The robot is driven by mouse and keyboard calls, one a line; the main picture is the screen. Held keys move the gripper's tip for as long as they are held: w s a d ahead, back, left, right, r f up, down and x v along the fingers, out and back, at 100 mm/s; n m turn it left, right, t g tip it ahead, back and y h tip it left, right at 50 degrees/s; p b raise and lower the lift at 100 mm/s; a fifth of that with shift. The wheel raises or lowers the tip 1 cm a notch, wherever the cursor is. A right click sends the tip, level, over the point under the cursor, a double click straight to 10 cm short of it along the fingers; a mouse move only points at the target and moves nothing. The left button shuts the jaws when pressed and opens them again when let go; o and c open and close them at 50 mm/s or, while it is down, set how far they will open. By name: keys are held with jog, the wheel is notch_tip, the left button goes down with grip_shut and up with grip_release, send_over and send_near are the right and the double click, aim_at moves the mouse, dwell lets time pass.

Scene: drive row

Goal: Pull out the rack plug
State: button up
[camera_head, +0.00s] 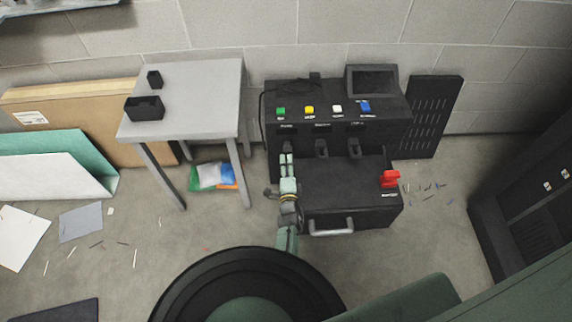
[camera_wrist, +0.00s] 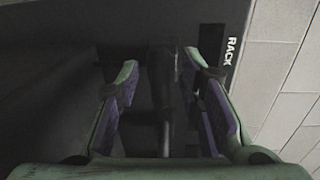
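The rack plug (camera_head: 287,146) is dark and sits in the leftmost of three sockets on the front of a black console (camera_head: 340,102). In the wrist view, the plug (camera_wrist: 162,85) stands between my fingers, beside a white "RACK" label (camera_wrist: 230,50). My gripper (camera_head: 287,161) is just in front of that socket. Its green and purple fingers (camera_wrist: 163,72) are apart, one on each side of the plug, with gaps showing. The plug's seating in the socket is too dark to make out.
Two other dark plugs (camera_head: 321,148) (camera_head: 354,147) sit to the right. Colored buttons (camera_head: 309,110) line the console above. A red switch (camera_head: 390,179) stands on the lower box at right, above a handle (camera_head: 331,227). A grey table (camera_head: 200,90) stands left.

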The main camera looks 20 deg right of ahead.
jog(key=shift+r, duration=0.15)
jog(key=o, duration=0.6)
jog(key=r, duration=1)
jog(key=shift+w, duration=0.2)
jog(key=shift+s+r, duration=0.15)
jog(key=shift+r, duration=0.15)
jog(key=c, duration=0.6)
jog(key=shift+f, duration=0.35)
